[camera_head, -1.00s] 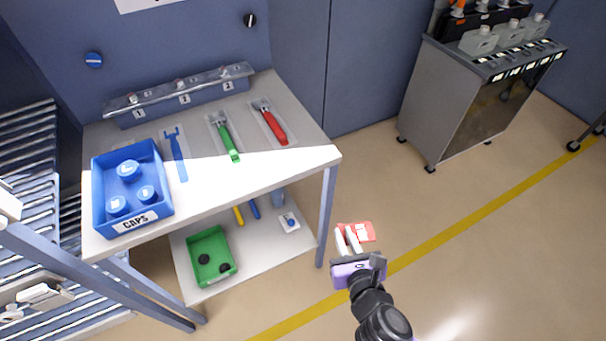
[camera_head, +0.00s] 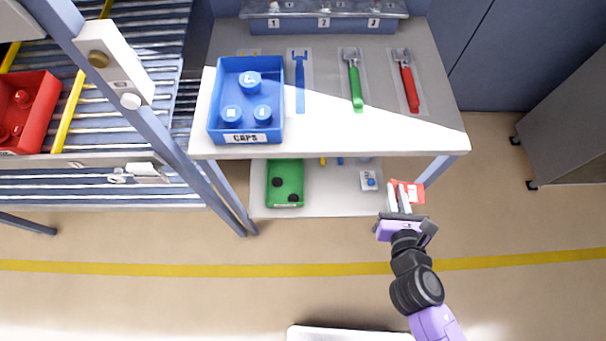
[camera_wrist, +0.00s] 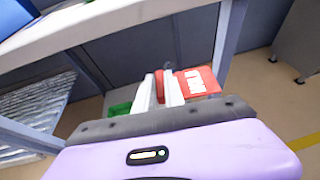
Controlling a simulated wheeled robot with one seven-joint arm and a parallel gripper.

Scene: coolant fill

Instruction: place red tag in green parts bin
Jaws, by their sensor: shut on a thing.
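The red tag (camera_head: 409,191) is held between the white fingers of my gripper (camera_head: 399,199), beside the bench's front right leg. In the wrist view the red tag (camera_wrist: 197,82) sticks out to the right of my gripper's fingertips (camera_wrist: 159,88), with pale marks on its face. The green parts bin (camera_head: 285,184) stands on the bench's lower shelf, left of my gripper, with dark round parts inside. A green corner of the bin (camera_wrist: 119,109) also shows in the wrist view, left of the fingers.
The bench top (camera_head: 330,128) overhangs the lower shelf (camera_head: 325,201). It carries a blue CAPS bin (camera_head: 217,128) and several wrenches. A small white item (camera_head: 368,180) with a blue knob lies on the shelf between bin and gripper. The front right leg (camera_head: 434,172) stands close to the tag.

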